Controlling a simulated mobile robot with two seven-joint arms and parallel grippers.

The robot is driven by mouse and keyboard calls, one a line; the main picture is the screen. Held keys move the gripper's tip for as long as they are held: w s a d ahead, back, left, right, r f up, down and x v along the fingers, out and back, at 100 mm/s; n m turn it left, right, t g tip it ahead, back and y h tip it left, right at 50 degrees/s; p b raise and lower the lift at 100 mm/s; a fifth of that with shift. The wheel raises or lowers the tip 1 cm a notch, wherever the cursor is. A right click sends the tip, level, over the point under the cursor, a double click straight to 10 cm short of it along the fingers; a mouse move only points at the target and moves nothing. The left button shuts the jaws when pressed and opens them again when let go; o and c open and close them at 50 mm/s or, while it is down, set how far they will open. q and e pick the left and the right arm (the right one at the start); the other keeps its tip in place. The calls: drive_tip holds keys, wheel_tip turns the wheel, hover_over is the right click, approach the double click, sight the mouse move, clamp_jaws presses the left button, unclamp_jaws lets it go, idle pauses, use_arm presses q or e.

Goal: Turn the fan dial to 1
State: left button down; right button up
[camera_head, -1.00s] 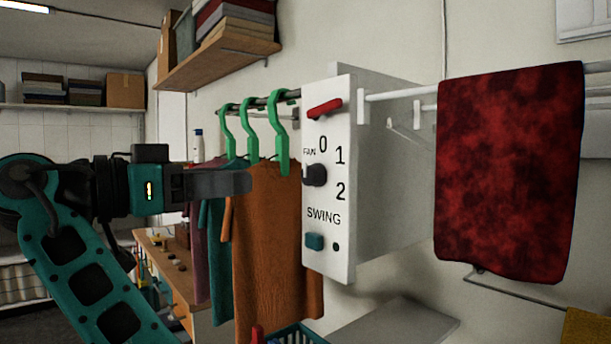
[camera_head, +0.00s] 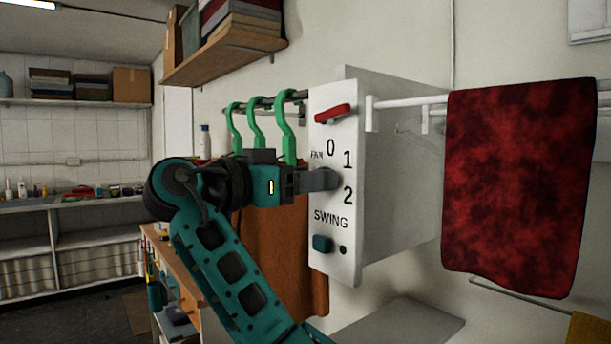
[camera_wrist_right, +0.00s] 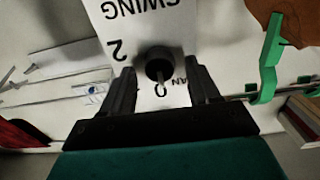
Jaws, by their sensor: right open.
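The white control box (camera_head: 350,230) is fixed to the wall, with FAN marks 0, 1 and 2 on its front. The dark round fan dial (camera_wrist_right: 160,64) shows between my fingers in the right wrist view. A light mark on it appears to point towards 0. My right gripper (camera_head: 322,180) comes in from the left in the head view, at the dial. Its fingers are open, one on each side of the dial, and hide it there. Contact with the dial cannot be told. My left gripper is not in view.
A red switch (camera_head: 333,114) sits above the dial and a teal swing button (camera_head: 322,243) below it. Green hangers (camera_head: 285,125) with an orange cloth (camera_head: 312,255) hang close to the left. A red towel (camera_head: 520,190) hangs on a rail to the right.

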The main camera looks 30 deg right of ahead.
drive_tip(key=shift+c, duration=0.4)
drive_tip(key=c, duration=0.9)
drive_tip(key=shift+s+f+m+b, duration=0.1)
drive_tip(key=shift+s+m+b, duration=0.05)
drive_tip(key=shift+m+b, duration=4.95)
drive_tip(key=shift+c, duration=0.2)
drive_tip(key=shift+m+p, duration=0.55)
drive_tip(key=shift+m, duration=0.25)
drive_tip(key=o, duration=1)
drive_tip(key=shift+c, duration=0.2)
drive_tip(key=shift+o, duration=0.3)
